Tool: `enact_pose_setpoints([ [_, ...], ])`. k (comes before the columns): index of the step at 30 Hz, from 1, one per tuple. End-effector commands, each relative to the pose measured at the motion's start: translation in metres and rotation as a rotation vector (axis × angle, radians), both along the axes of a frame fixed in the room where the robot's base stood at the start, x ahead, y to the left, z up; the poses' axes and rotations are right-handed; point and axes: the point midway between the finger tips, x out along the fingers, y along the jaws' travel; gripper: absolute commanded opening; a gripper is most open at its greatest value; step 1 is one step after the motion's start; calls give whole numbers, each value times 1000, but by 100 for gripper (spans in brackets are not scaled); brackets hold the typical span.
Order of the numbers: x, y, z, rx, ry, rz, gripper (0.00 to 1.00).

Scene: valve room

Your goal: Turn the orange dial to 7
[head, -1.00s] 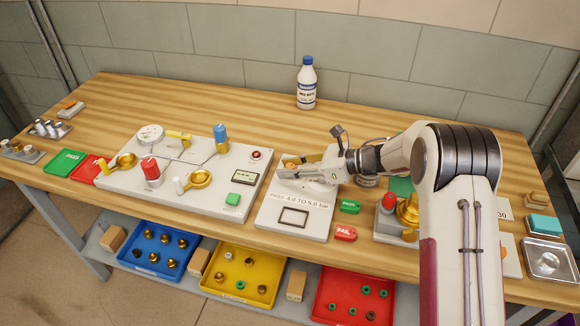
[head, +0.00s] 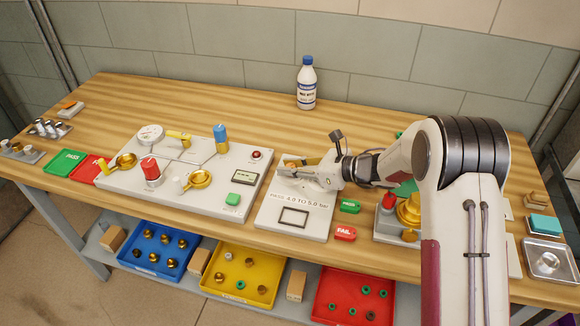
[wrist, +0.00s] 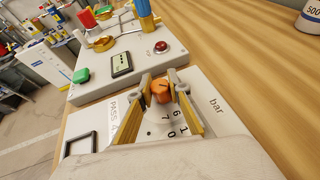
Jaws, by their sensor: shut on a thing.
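The orange dial (wrist: 160,92) sits on a pale panel (head: 270,213) lettered "PASS 4.0 TO 5.0 bar". Printed numbers around it show in the wrist view, among them 7, 0, 1 and 6, on the near side. My gripper (wrist: 161,82) has its gold fingers on either side of the dial and is shut on it. I cannot tell which number the dial points at. In the head view my gripper (head: 302,169) is low over the panel's back half and largely covers the dial.
A control board (head: 115,180) with valves and a red button stands close on the left. Green PASS (head: 350,206) and red FAIL (head: 345,233) tags lie right of the panel. A white bottle (head: 306,88) stands behind. The back of the table is mostly bare.

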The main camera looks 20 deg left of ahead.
Motion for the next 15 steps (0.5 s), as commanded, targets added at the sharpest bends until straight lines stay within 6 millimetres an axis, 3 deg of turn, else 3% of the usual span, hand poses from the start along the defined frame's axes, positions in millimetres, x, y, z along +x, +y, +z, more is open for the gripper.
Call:
enact_pose_setpoints([
  [15, -1, 0, 0, -1, 2, -214, 0],
])
